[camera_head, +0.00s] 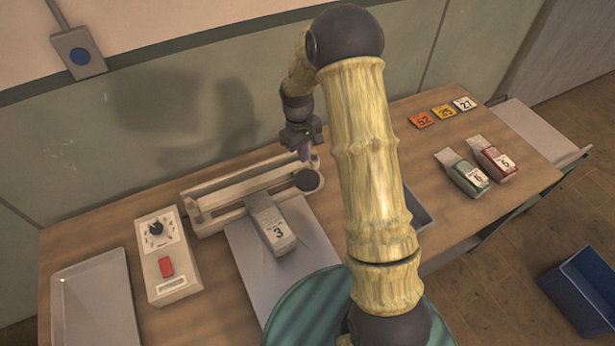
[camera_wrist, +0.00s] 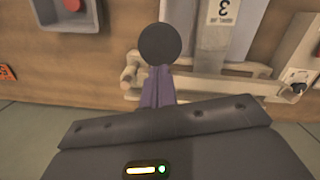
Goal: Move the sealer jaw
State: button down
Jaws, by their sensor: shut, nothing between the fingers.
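The sealer (camera_head: 215,220) is a long pale bar device at the back of the table, against the wall side. Its jaw (camera_head: 245,187) is a pale bar along the top, with a dark round knob (camera_head: 308,180) at the right end. The knob also shows in the wrist view (camera_wrist: 165,44), just beyond my fingertips. My gripper (camera_head: 305,154) is shut and empty, pointing down just above and behind the knob; its purple fingers show in the wrist view (camera_wrist: 158,80). I cannot tell whether they touch the knob.
A grey pouch marked 3 (camera_head: 268,216) lies in front of the sealer on a grey plate (camera_head: 260,270). A control box (camera_head: 165,260) with a dial and red switch stands left, beside an empty tray (camera_head: 95,300). Pouches 6 (camera_head: 463,174) and 5 (camera_head: 493,160) lie right.

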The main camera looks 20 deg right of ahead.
aim_at(305, 177)
jog(key=shift+s+d+f+b, duration=0.1)
jog(key=shift+s+f+b, duration=0.1)
jog(key=shift+f+b, duration=1.3)
jog(key=shift+s+d+f+b, duration=0.15)
jog(key=shift+f+b, duration=0.75)
jog(key=shift+f, duration=1.05)
jog(key=shift+a, duration=0.1)
notch_tip(305, 177, down, 5)
jog(key=b, duration=0.3)
jog(key=shift+f, duration=0.1)
jog(key=shift+s+r, duration=0.1)
jog(key=shift+r, duration=0.15)
jog(key=shift+w+a+r+p, duration=0.15)
jog(key=shift+w+a+p, duration=0.1)
jog(key=shift+w, duration=0.25)
jog(key=shift+w+a+r+p, duration=0.1)
jog(key=shift+w+a+r, duration=0.15)
jog(key=shift+w, duration=0.25)
jog(key=shift+w+a+r+p, duration=0.1)
jog(key=shift+w+a+p, duration=0.15)
jog(key=shift+w, duration=0.25)
jog(key=shift+s, duration=0.1)
jog(key=shift+r, duration=0.1)
